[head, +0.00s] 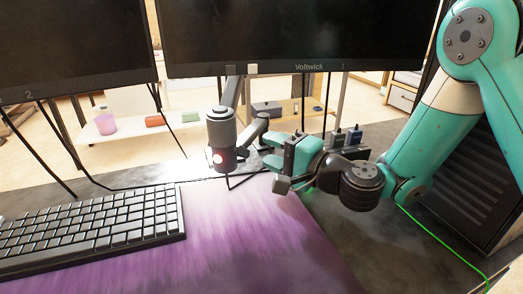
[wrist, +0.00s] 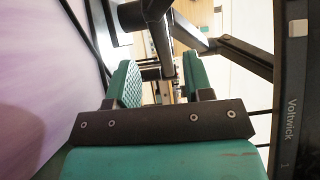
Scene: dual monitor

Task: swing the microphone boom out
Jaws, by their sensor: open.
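The microphone (head: 222,138) is a dark grey cylinder with a glowing red light, hanging near the middle of the head view. Its dark jointed boom (head: 252,131) runs from it to the right and back, under the right monitor. My gripper (head: 277,170) is just right of the microphone, low over the desk. In the wrist view my gripper (wrist: 160,68) has its two teal fingers apart. A dark bar of the boom (wrist: 163,42) lies ahead, in line with the gap between them. I cannot tell whether it is inside the gap or beyond it. No contact is visible.
Two monitors, the left one (head: 75,45) and the right one (head: 300,35), hang above the desk. A keyboard (head: 95,224) lies at left on a purple mat (head: 245,240). Dark cables drop behind. Small boxes (head: 345,137) stand behind my gripper.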

